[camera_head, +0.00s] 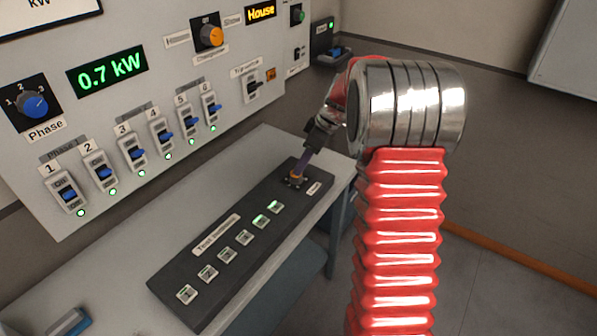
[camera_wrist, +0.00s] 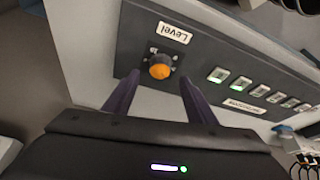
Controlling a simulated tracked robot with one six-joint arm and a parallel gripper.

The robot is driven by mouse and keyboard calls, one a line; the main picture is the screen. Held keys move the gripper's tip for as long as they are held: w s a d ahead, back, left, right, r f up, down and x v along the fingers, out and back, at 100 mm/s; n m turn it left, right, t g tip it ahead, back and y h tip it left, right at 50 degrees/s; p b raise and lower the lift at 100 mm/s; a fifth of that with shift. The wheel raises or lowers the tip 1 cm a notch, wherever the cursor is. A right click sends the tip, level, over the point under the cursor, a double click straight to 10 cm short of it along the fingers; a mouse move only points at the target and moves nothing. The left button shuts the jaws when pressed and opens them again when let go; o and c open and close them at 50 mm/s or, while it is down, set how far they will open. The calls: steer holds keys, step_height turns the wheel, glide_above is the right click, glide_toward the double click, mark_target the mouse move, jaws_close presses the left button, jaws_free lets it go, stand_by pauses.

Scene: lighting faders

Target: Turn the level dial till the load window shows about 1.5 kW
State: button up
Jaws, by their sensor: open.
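The level dial (camera_wrist: 159,69) is a small orange-topped dark knob on a black square, beside the "Level" label (camera_wrist: 173,32) in the wrist view. In the head view the dial (camera_head: 295,177) sits at the far end of the dark test panel, partly hidden by my gripper. My gripper (camera_wrist: 155,82) is open, with its two purple fingers apart on either side of the dial and their tips just short of it in the wrist picture. I cannot tell whether they touch it. The load window (camera_head: 107,72) reads 0.7 kW in green digits.
The wall board holds blue breaker switches (camera_head: 132,152), a blue phase knob (camera_head: 33,106), an orange changeover knob (camera_head: 211,36) and a "House" display (camera_head: 261,12). A blue-grey object (camera_head: 68,323) lies at the bench's near left.

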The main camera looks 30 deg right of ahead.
steer(key=x, duration=0.6)
steer(key=shift+r, duration=0.1)
steer(key=shift+c, duration=0.5)
steer(key=c, duration=0.9)
